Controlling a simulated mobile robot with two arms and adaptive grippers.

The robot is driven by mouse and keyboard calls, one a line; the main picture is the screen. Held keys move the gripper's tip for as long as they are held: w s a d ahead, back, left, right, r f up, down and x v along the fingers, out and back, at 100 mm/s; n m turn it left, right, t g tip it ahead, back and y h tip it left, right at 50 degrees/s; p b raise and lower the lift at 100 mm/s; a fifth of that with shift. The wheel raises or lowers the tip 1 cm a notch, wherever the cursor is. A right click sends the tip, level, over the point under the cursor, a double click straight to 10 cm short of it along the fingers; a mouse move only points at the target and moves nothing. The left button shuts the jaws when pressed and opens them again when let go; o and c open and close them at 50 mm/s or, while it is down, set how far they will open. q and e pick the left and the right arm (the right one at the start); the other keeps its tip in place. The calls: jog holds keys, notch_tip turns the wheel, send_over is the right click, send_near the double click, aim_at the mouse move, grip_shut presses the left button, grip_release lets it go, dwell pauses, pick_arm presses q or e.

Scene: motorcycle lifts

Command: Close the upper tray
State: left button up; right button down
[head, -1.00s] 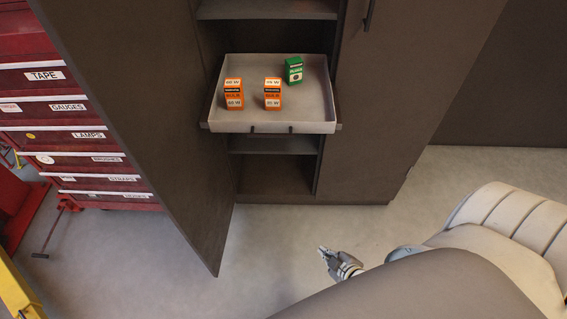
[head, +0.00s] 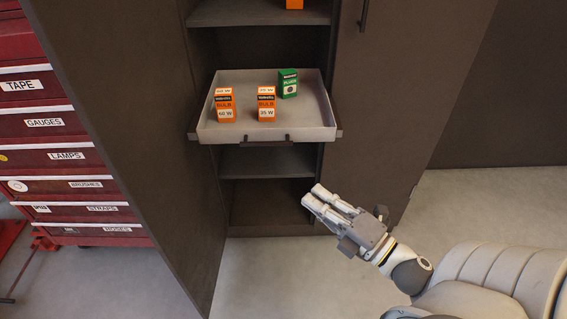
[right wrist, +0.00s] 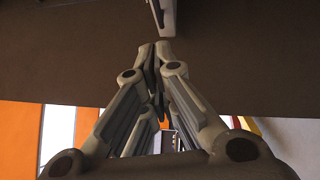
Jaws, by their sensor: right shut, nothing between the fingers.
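The upper tray (head: 312,133) is a light grey pull-out tray in the dark cabinet, and it stands pulled out. A dark handle (head: 265,139) is on its front. Two orange bulb boxes (head: 225,105) (head: 266,104) and a green box (head: 288,83) stand in it. My right gripper (head: 311,196) is shut and empty, below and in front of the tray, apart from it, pointing up and left. In the right wrist view its fingertips (right wrist: 157,46) meet, with a dark panel beyond. My left gripper is not in view.
The open cabinet door (head: 130,120) stands left of the tray. Shelves lie above and below the tray (head: 260,12) (head: 268,162). A red drawer chest (head: 75,155) is at the left. Floor in front is clear.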

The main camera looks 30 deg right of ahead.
send_near(268, 145)
jog(key=w+a, duration=0.1)
jog(key=a, duration=0.2)
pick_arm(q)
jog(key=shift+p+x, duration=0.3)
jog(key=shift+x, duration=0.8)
pick_arm(e)
jog(key=w, duration=0.1)
jog(key=w+d, duration=0.1)
jog(key=w, duration=0.1)
jog(key=shift+w+d+r, duration=0.2)
jog(key=shift+d+r, duration=0.05)
jog(key=shift+d, duration=0.1)
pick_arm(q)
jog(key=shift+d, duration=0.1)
pick_arm(e)
jog(key=shift+w, duration=0.1)
